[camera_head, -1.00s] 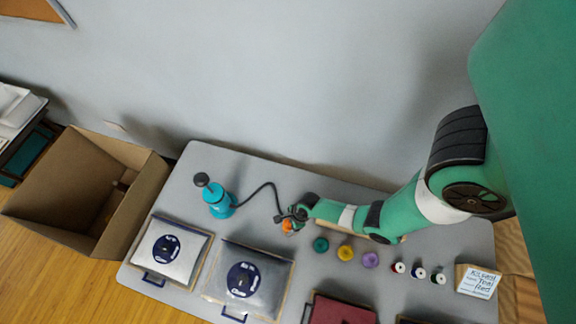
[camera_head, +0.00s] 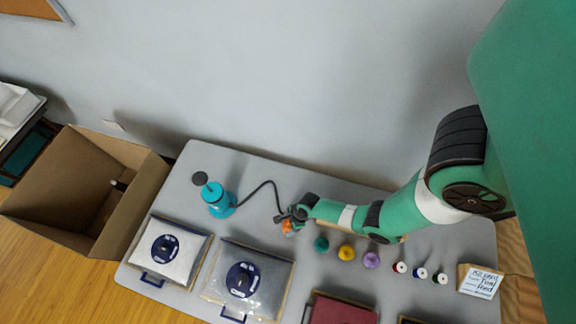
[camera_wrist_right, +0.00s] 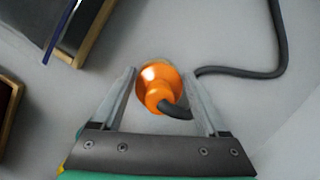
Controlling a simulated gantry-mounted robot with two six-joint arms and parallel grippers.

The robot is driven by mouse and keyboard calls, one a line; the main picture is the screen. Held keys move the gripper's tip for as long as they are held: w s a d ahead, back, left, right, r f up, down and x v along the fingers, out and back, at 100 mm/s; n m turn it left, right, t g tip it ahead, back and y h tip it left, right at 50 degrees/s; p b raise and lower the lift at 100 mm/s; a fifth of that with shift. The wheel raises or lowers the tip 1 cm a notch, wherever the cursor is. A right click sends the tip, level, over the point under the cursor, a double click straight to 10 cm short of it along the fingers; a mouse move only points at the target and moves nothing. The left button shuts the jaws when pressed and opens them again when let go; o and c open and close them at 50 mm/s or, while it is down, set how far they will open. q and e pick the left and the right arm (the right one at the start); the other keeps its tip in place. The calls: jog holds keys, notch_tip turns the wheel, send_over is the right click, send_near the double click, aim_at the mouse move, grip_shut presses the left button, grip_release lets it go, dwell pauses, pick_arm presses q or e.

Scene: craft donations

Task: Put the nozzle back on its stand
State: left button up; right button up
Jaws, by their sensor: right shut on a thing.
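The orange nozzle (camera_wrist_right: 157,88) is a flared piece with a dark hose (camera_wrist_right: 262,70) meeting its narrow neck. My right gripper (camera_wrist_right: 163,82) is shut on it, with one finger along each side. In the head view the right gripper (camera_head: 290,214) is low near the table's middle, with orange (camera_head: 288,227) showing just beneath it. My left gripper is not in view.
Soft balls, one of them yellow (camera_head: 346,252), and several spools (camera_head: 421,272) line the grey table (camera_head: 290,174) right of the gripper. A label card (camera_head: 480,281) is at the right. Clear pouches (camera_head: 246,279) lie in front. An open cardboard box (camera_head: 142,205) stands left.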

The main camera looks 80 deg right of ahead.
jog(key=shift+f+b, duration=0.55)
jog(key=shift+f, duration=0.15)
jog(key=o, duration=1.4)
jog(key=p+v, duration=0.8)
jog(key=v, duration=0.3)
jog(key=shift+s+r, duration=0.1)
jog(key=shift+r, duration=0.25)
